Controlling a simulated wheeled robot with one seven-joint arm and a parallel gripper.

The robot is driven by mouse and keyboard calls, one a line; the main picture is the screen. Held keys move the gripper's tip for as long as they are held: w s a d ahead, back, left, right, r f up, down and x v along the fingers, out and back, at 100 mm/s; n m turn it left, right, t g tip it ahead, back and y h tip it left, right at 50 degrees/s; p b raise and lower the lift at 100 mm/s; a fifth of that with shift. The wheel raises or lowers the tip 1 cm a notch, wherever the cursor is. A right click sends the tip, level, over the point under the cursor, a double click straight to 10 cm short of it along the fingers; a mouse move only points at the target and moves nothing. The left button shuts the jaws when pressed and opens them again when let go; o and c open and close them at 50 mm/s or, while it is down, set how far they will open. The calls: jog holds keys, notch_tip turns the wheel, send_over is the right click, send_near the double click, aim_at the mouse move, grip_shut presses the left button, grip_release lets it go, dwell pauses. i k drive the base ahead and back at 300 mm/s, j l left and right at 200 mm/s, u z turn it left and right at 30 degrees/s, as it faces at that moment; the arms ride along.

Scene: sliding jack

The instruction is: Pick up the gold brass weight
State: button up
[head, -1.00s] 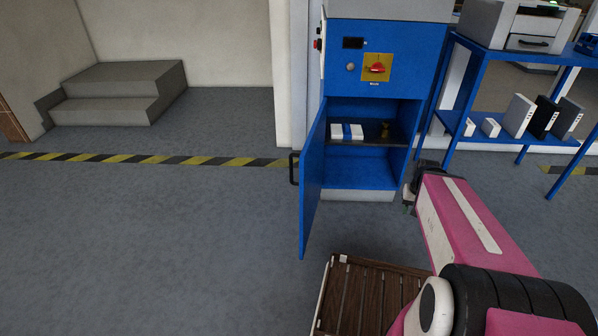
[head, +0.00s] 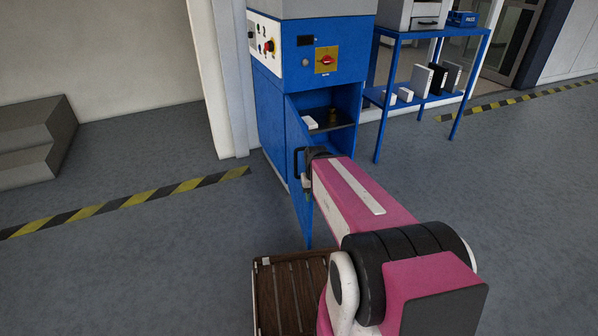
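The gold brass weight (head: 332,116) is small and dark gold. It stands on the dark shelf (head: 345,120) inside the open blue cabinet (head: 312,80), to the right of a white item. My gripper (head: 308,190) is at the far end of my pink and white arm, in front of the cabinet and beside its open door. It is below and to the left of the weight in the picture, apart from it. The fingers are small and partly hidden, so I cannot tell whether they are open or shut.
The blue cabinet door (head: 304,215) hangs open toward me, with a black handle (head: 297,162). A white item (head: 310,122) lies on the shelf. A slatted wooden platform (head: 262,300) is at the bottom. A blue rack (head: 376,135) stands right.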

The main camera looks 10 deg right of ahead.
aim_at(331, 114)
jog(key=i+l, duration=0.15)
jog(key=l, duration=0.25)
jog(key=i+l+u, duration=0.15)
jog(key=l, duration=0.3)
jog(key=i+l, duration=0.1)
jog(key=l, duration=0.3)
jog(key=i+l+u, duration=0.1)
jog(key=l, duration=0.35)
jog(key=i+l, duration=0.1)
jog(key=l, duration=0.3)
jog(key=i+l+u, duration=0.25)
jog(key=i+l, duration=0.5)
